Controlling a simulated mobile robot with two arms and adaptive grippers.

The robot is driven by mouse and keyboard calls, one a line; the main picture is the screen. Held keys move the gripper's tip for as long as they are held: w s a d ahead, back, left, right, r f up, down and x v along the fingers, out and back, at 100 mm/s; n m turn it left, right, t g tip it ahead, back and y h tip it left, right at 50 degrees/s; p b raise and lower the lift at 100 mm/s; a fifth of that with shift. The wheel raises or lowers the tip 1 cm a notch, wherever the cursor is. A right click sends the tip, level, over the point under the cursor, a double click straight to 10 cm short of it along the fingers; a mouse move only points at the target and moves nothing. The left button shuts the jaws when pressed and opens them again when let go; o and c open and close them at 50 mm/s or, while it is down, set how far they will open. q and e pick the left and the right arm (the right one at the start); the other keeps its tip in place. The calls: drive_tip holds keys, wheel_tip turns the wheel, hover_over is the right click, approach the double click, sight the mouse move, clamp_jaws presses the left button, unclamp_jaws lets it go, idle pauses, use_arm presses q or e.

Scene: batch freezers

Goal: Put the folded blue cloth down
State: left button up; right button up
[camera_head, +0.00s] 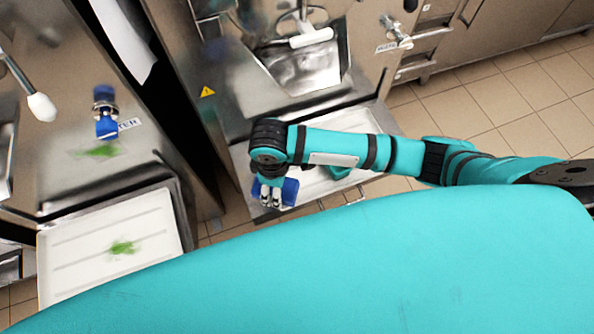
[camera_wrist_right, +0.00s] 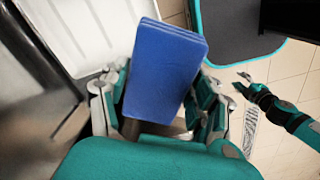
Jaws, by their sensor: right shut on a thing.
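The folded blue cloth (camera_head: 290,191) is in my right gripper (camera_head: 270,197), low over the front left part of the right machine's tray in the head view. In the right wrist view the cloth (camera_wrist_right: 165,70) is a thick, flat blue block, standing out between the fingers of the right gripper (camera_wrist_right: 160,105), which is shut on it. Whether the cloth touches the tray is hard to tell. My left gripper (camera_wrist_right: 241,82) shows small at the right of the right wrist view, empty, with its fingertips apart. It is outside the head view.
The right freezer's white tray (camera_head: 312,187) lies partly under my right arm. The left freezer's tray (camera_head: 70,262) carries a green smear (camera_head: 123,247). Another green smear (camera_head: 100,152) is on the left freezer's front, below a blue-tipped fitting (camera_head: 106,128). Tiled floor (camera_head: 505,100) is clear at right.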

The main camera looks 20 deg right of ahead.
drive_tip(key=a+f+n+b, duration=0.1)
drive_tip(key=a+f+n, duration=0.1)
drive_tip(key=w+a+f+n+b, duration=0.1)
drive_tip(key=a+f+n, duration=0.1)
drive_tip(key=f, duration=0.1)
drive_tip(key=a+f+n+b, duration=0.1)
drive_tip(key=a+f+n, duration=0.1)
drive_tip(key=f, duration=0.1)
drive_tip(key=shift+w+a+n+b, duration=0.15)
drive_tip(key=shift+w+n+b, duration=0.1)
drive_tip(key=shift+n+b, duration=0.05)
drive_tip(key=shift+w+d, duration=0.2)
drive_tip(key=shift+d, duration=0.05)
drive_tip(key=p, duration=0.1)
hover_over(295, 172)
drive_tip(key=shift+a+f, duration=0.15)
drive_tip(key=shift+f, duration=0.6)
use_arm(q)
drive_tip(key=shift+a+f, duration=0.15)
drive_tip(key=shift+f, duration=1.1)
drive_tip(key=shift+a+f, duration=0.1)
drive_tip(key=shift+f, duration=1.1)
use_arm(e)
drive_tip(key=shift+f, duration=1.7)
